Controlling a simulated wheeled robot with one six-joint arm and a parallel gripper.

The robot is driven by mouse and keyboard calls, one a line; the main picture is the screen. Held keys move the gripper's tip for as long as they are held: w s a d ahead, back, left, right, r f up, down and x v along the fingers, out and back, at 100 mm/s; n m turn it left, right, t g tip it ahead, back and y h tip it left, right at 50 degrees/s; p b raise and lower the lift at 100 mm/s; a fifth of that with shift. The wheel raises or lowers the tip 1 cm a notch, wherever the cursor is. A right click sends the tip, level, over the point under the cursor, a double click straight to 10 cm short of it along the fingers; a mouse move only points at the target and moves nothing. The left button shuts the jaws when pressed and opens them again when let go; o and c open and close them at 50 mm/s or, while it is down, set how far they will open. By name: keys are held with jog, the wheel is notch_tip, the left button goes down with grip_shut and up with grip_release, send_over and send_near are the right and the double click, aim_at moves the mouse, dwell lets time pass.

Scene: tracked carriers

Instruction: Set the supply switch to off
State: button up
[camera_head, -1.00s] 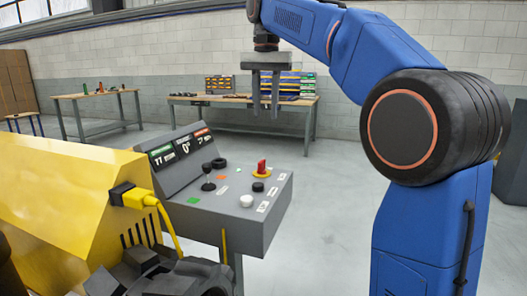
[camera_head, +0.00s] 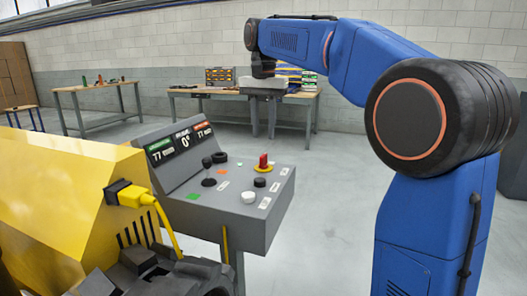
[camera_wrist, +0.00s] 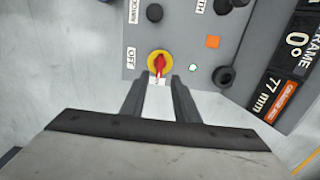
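The supply switch (camera_head: 263,162) is a red handle on a yellow round base on the grey sloped control panel (camera_head: 270,212). In the wrist view the red handle (camera_wrist: 159,63) points down the picture, toward a white label between my fingers. The OFF label (camera_wrist: 131,57) lies to the left of the switch. My gripper (camera_head: 263,136) is open and empty. In the head view its fingertips show above the switch. In the wrist view its two fingers (camera_wrist: 158,82) reach toward the switch from below, one on each side of its line, and do not visibly touch it.
A black knob (camera_head: 260,182), a white knob (camera_head: 248,197) and a black joystick (camera_head: 208,172) share the panel. Lit displays (camera_head: 182,140) stand at its back. A yellow machine (camera_head: 70,190) with a plugged cable is at left.

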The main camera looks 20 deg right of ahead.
aim_at(264, 155)
jog(key=shift+f, duration=3.55)
grip_shut()
